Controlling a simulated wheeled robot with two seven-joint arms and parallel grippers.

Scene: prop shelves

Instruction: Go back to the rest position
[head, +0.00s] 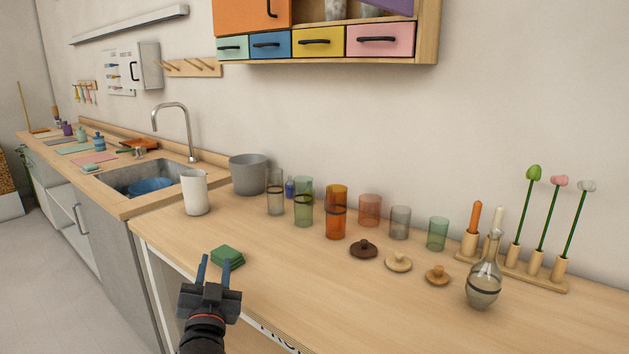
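My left gripper (218,264) is at the lower middle left, by the front edge of the wooden counter (330,270). Its two blue fingers are spread apart with nothing between them. A stack of green square pieces (227,257) lies on the counter just beyond the fingers; in this view the right finger overlaps its edge, and I cannot tell whether they touch. My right gripper is not in view.
Behind stand a white pitcher (195,192), a grey bucket (248,174), an orange glass (336,212) and other glasses. Several lids, a glass carafe (484,285) and a wooden flower holder (536,274) are at right. A sink (150,178) is at left. The counter's front middle is clear.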

